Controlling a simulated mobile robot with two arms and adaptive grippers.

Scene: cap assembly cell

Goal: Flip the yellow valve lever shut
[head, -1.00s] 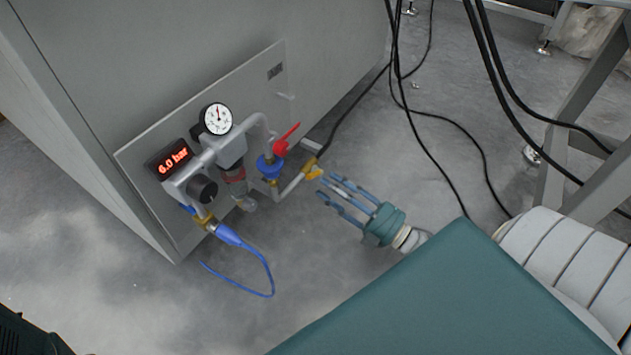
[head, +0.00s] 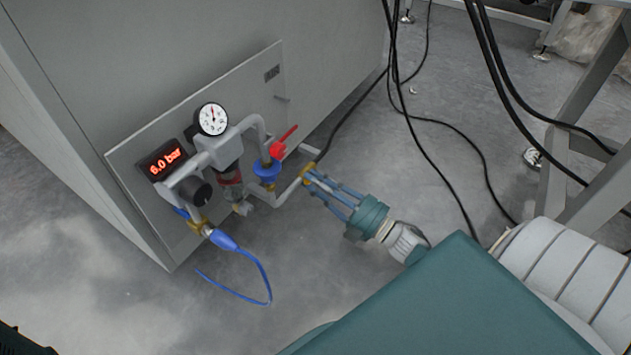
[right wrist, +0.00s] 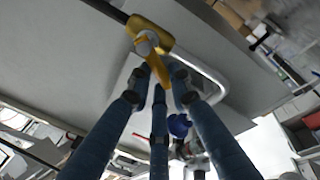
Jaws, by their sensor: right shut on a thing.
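The yellow valve (head: 308,172) sits at the end of the grey pipe, low on the right side of the air panel. In the right wrist view the valve body (right wrist: 150,28) is at the top, and its yellow lever (right wrist: 157,64) points down between my fingertips. My right gripper (head: 317,182) reaches it from the lower right, its blue fingers closed around the lever. The gripper also shows in the right wrist view (right wrist: 158,82). The fingers hide most of the lever in the head view. My left gripper is not in view.
The panel (head: 130,153) carries a pressure gauge (head: 211,119), a display (head: 168,160) reading 6.0 bar, a red lever (head: 284,141) and a blue hose (head: 262,265). Black cables (head: 420,135) hang behind my gripper. The floor below the valve is clear.

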